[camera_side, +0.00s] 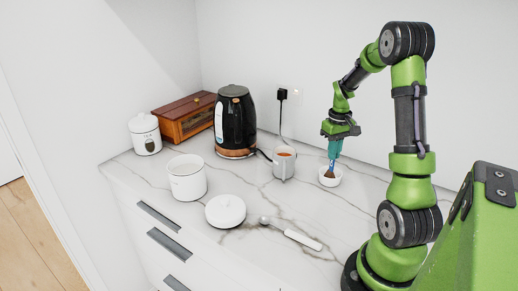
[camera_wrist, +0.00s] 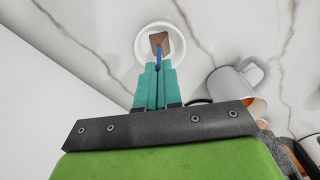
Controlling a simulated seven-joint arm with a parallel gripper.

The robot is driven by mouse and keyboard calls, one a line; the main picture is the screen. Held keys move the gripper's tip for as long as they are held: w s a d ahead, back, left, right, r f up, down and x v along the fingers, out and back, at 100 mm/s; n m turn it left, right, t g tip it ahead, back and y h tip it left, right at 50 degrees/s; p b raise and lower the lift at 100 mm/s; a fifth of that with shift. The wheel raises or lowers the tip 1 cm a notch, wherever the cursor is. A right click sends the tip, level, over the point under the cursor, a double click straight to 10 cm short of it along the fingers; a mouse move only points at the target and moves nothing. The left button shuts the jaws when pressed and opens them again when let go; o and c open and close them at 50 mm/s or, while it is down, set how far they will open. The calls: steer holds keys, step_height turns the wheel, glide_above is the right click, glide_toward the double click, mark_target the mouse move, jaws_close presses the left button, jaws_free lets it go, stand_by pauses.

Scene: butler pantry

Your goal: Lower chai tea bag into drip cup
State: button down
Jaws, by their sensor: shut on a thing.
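The drip cup is a small white round bowl (camera_side: 336,181) on the counter, right of the grey mug. It also shows in the wrist view (camera_wrist: 144,50). My gripper (camera_side: 332,157) is right above the bowl, its teal fingers shut on the blue upper part of the chai tea bag (camera_side: 328,171). In the wrist view my fingertips (camera_wrist: 155,70) point at the bowl, and the brown tea bag (camera_wrist: 159,42) shows within its rim. I cannot tell whether the bag touches the bottom of the bowl.
A grey mug (camera_side: 284,169) with brown liquid stands left of the bowl. Behind it are a black kettle (camera_side: 236,122) and a wooden box (camera_side: 188,120). A lidded tea canister (camera_side: 145,138), open white canister (camera_side: 186,183), round lid (camera_side: 225,213) and spoon (camera_side: 300,239) are further left and in front.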

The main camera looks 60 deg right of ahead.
steer(key=c, duration=1.2)
jaws_free()
steer(key=shift+o, duration=0.2)
steer(key=o, duration=1.1)
steer(key=shift+o, duration=0.2)
steer(key=shift+r, duration=4)
